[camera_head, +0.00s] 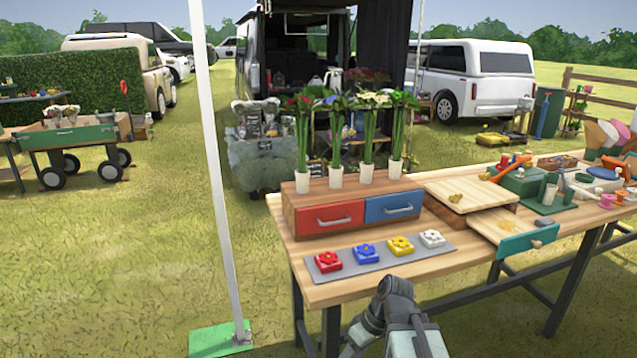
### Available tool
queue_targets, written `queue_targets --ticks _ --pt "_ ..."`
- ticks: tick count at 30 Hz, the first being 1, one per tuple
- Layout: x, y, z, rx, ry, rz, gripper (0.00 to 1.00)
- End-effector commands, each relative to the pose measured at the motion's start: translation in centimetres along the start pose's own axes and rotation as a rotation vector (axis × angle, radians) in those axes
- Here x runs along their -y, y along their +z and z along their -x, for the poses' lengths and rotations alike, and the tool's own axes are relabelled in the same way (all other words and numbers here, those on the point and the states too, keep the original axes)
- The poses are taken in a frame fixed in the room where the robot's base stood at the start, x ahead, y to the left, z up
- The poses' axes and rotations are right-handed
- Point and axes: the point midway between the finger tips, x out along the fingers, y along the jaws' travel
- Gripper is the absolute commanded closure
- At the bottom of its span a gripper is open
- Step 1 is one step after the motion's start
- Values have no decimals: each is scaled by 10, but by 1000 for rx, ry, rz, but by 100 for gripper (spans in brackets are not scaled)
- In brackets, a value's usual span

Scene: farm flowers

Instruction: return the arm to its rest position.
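My arm (397,318), grey and dark grey, shows at the bottom of the head view, in front of the table's near edge. Its dark upper part overlaps the edge of the wooden tabletop (340,291). I cannot make out separate fingertips, so whether my gripper is open or shut does not show. I see nothing held.
A grey mat (372,262) bears red, blue, yellow and white flower blocks. Behind it stands a wooden box with a red drawer (326,217) and a blue drawer (394,206), both shut, with several potted flowers on top. A teal-fronted drawer (528,243) stands open. A white pole (216,170) rises left.

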Motion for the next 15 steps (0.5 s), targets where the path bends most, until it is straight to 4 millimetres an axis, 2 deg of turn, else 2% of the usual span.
queue_targets --ticks 2,6,9,11,12,15 --pt "-15 16 -2 72 113 -138 56" --pt "-54 46 10 127 314 -420 56" --pt "-71 56 17 117 414 -609 56" --pt "-71 55 17 90 423 -721 56" --pt "-62 49 41 92 421 -710 56" --pt "-52 43 67 93 419 -707 56"
